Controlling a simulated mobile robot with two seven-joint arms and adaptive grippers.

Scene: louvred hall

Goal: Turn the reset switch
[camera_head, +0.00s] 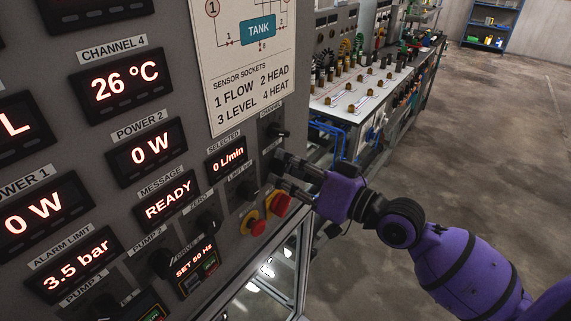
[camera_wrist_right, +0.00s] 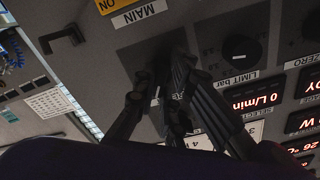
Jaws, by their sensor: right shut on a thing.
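My right gripper (camera_head: 275,168) reaches from the right to the grey control panel (camera_head: 190,65). Its two dark fingers are at a small switch beside the limit knob (camera_head: 247,188), below the channel knob (camera_head: 276,130). My left gripper is not in view.
A red main switch (camera_head: 279,203) on a yellow plate and a red push button (camera_head: 257,226) sit just below the gripper. Lit displays, such as the READY message (camera_head: 166,200), fill the panel. A white bench (camera_head: 350,105) with several fittings stands behind; the floor (camera_head: 480,130) at right is clear.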

